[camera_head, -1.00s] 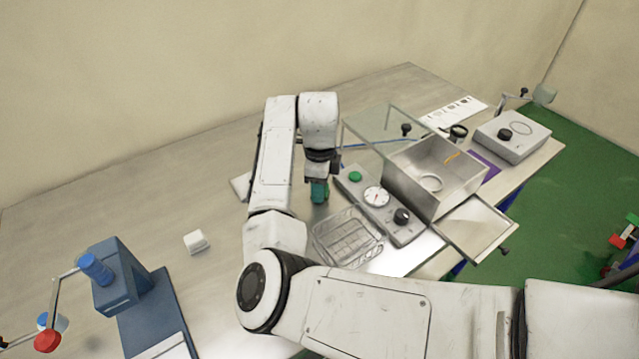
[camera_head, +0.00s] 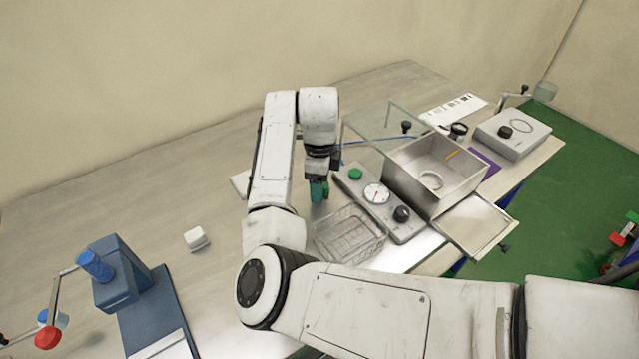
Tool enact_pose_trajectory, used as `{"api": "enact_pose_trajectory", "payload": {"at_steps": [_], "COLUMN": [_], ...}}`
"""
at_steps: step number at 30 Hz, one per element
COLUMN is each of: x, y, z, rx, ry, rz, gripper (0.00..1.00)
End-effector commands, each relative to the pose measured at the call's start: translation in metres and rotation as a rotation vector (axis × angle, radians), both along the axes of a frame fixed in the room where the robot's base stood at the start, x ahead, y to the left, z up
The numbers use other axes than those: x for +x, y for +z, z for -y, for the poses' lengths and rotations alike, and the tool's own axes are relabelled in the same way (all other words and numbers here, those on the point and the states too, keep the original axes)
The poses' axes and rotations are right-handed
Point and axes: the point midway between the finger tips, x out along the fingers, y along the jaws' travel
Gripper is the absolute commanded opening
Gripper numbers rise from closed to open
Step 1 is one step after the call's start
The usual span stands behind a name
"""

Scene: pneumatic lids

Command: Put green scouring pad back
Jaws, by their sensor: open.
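A small teal-green block (camera_head: 318,191), which looks like the green scouring pad, stands upright on the bench just left of the control panel. My gripper (camera_head: 320,178) is directly over it with its dark jaws open. The jaws hide the upper part of the pad, and I cannot tell whether they touch it. A clear wire basket (camera_head: 347,249) sits on the bench just in front and to the right of the pad, with no pad seen in it.
The panel (camera_head: 381,202) with green button, gauge and knob stands close to the right, beside a metal box (camera_head: 408,186) with a raised glass lid (camera_head: 385,122). A white block (camera_head: 196,239) and a blue device (camera_head: 118,285) are at left.

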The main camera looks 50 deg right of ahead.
Motion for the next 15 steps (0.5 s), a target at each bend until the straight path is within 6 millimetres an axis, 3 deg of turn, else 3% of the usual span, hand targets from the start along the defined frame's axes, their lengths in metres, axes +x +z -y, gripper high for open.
{"api": "enact_pose_trajectory", "payload": {"at_steps": [15], "x": [0.000], "y": [0.094], "z": [0.001], "rx": [-0.001], "ry": [-0.002], "rz": [0.004], "gripper": [0.62]}}
